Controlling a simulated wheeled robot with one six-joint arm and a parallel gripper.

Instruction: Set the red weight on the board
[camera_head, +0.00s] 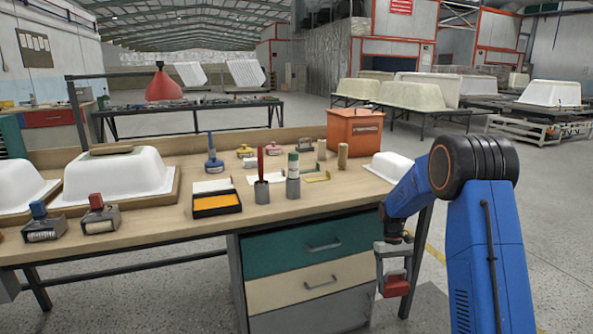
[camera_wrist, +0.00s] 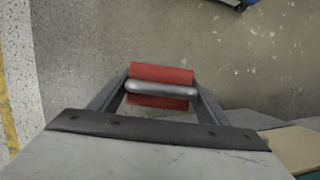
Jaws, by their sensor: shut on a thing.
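The red weight (camera_head: 397,286) is in my gripper (camera_head: 394,262), low in front of the bench's right end, clear of the worktop. In the wrist view the red weight (camera_wrist: 161,72) shows as a red body with a silver bar across it, between the two fingers of my gripper (camera_wrist: 162,88). The shell stands on a wider wooden base (camera_head: 160,197). I cannot tell which piece the task means.
On the bench (camera_head: 300,213) stand blue-topped (camera_head: 39,222) and red-topped (camera_head: 100,215) grey tools, an orange-filled black tray (camera_head: 216,203), dark cups, and an orange box (camera_head: 354,133). A small white shell (camera_head: 388,166) is at the right end. Drawers (camera_head: 307,244) are below.

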